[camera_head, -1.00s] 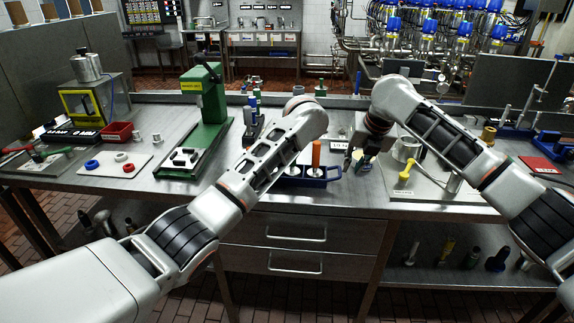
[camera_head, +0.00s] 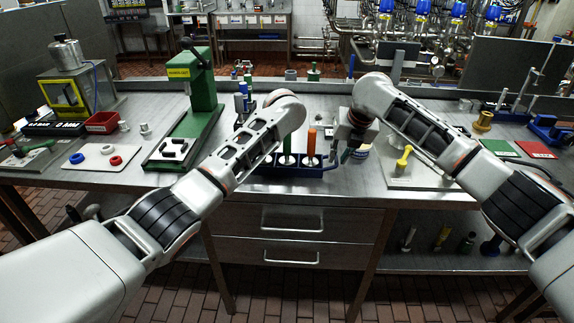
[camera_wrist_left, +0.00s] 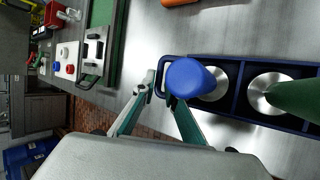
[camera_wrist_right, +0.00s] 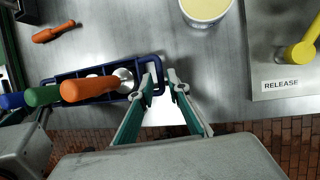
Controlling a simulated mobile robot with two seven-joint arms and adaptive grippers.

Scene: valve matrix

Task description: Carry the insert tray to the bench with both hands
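The insert tray is a dark blue tray (camera_head: 292,171) with a loop handle at each end, seen low over the steel bench top. It carries inserts with blue, green and orange handles. In the left wrist view, the fingers of my left gripper (camera_wrist_left: 162,86) are close together around the tray's end handle, beside the blue insert (camera_wrist_left: 188,78). In the right wrist view, the fingers of my right gripper (camera_wrist_right: 161,78) close on the opposite handle, next to the orange insert (camera_wrist_right: 88,89). In the head view my left arm hides the left gripper. I cannot tell whether the tray touches the bench.
A green press (camera_head: 200,95) stands left of the tray. A plate marked RELEASE with a yellow lever (camera_wrist_right: 301,53) and a pale round tub (camera_wrist_right: 206,10) are on the right. An orange-handled tool (camera_wrist_right: 53,33) lies behind the tray. The bench's front edge is near.

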